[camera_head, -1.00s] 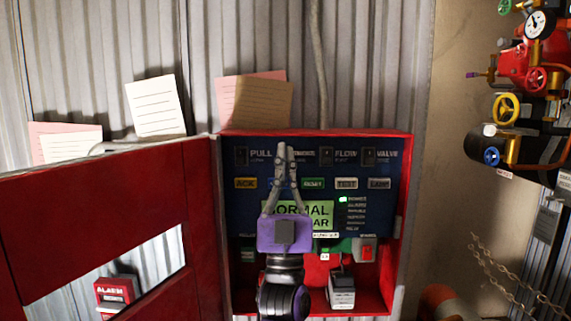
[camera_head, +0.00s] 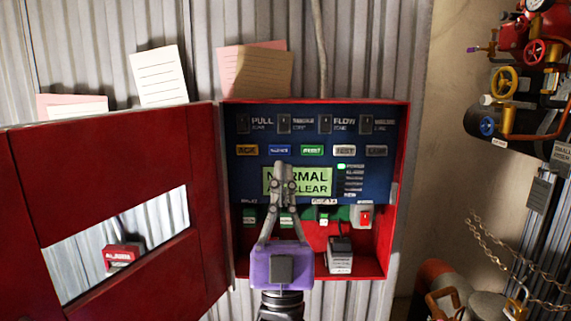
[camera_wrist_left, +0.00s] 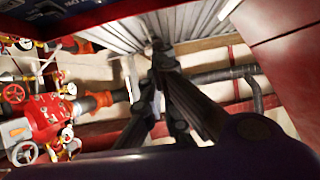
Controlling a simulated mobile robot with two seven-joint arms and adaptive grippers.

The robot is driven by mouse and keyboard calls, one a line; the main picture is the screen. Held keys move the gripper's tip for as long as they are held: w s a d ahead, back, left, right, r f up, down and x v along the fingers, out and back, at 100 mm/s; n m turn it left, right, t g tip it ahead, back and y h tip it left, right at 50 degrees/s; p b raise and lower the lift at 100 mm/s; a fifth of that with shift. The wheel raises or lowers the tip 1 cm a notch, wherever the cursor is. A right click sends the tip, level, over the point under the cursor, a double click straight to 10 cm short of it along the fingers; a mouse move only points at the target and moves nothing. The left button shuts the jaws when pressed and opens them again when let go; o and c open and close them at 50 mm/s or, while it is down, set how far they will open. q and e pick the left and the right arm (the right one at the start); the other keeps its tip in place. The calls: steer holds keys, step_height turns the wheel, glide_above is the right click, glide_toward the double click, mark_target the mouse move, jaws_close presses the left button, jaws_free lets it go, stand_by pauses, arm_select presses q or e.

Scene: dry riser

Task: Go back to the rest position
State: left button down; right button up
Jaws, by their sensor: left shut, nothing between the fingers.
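My left gripper (camera_head: 283,172) stands upright in front of the open red panel box in the head view. Its grey fingers are closed together with nothing between them, and they overlap the green display (camera_head: 315,181) reading "NORMAL" and "CLEAR". I cannot tell how far in front of the panel the fingers are. In the left wrist view the dark fingers (camera_wrist_left: 160,55) point up, with a corrugated surface beyond them. My right gripper is not in either view.
The red box (camera_head: 402,150) has its door (camera_head: 105,180) swung open to the left. Inside are labelled buttons, switches and a small grey block (camera_head: 340,258). Red piping with valve wheels (camera_head: 506,82) stands at the right, above chains (camera_head: 510,250). Bare wall (camera_head: 435,180) lies between.

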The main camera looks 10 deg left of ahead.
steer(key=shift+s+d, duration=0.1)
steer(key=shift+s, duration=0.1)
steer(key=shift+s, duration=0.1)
